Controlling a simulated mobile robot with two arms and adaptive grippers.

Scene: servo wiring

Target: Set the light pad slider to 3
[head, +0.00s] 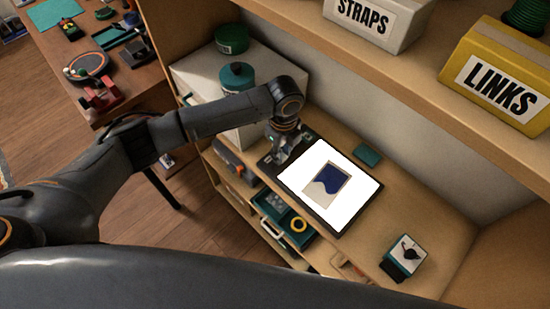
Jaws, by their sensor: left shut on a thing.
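The light pad (345,212) lies on the wooden shelf, its white surface brightly lit, with a dark blue and cream picture (327,184) on it. My left gripper (277,158) points down at the dark strip along the pad's upper left end. It is shut on the slider there; the gripper covers the slider, and its setting cannot be read. My right gripper is not in view.
A white box with a teal-lidded jar (237,77) and a green tin (231,39) stands behind my left arm. A small teal block (368,155) lies beside the pad, and a watch-like device (404,256) stands at right. Above are a STRAPS box (375,22) and a yellow LINKS box (500,83).

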